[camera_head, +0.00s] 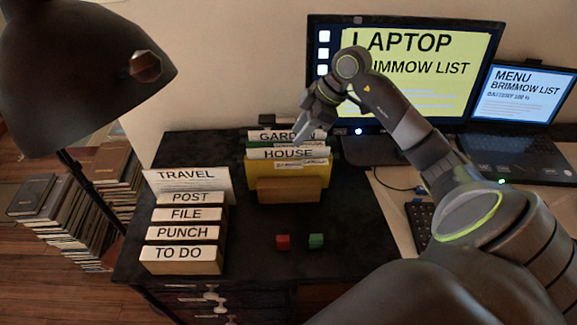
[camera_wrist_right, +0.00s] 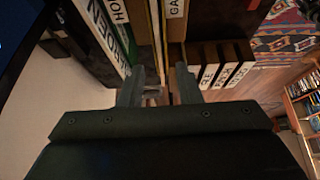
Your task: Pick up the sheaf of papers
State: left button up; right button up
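No loose stack plainly stands out as the sheaf of papers. White sheets labelled TRAVEL (camera_head: 186,175) stand at the back of the left row of holders. Upright folders labelled GARDEN (camera_head: 284,134) and HOUSE (camera_head: 288,154), green and yellow with pale sheets among them, stand in a wooden holder (camera_head: 289,190). My right gripper (camera_head: 304,130) is over the folders' upper right part. In the wrist view its two fingers (camera_wrist_right: 159,86) are apart, with folder edges beyond them; whether one lies between the fingertips is unclear. My left gripper is not in view.
Holders labelled POST, FILE, PUNCH and TO DO (camera_head: 182,252) stand at the desk's left. A lamp (camera_head: 75,75) overhangs the left; a monitor (camera_head: 410,75) and laptop (camera_head: 520,110) stand right.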

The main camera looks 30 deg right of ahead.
aim_at(291, 148)
jog(key=shift+d+p+x, duration=0.15)
jog(key=shift+p+x, duration=0.1)
jog(key=shift+x, duration=1.15)
jog(key=shift+d+p+x, duration=0.1)
jog(key=shift+p+x, duration=0.15)
jog(key=shift+x, duration=1.1)
jog(key=shift+s+f, duration=0.1)
jog(key=shift+f, duration=0.1)
jog(key=shift+f, duration=0.25)
grip_shut()
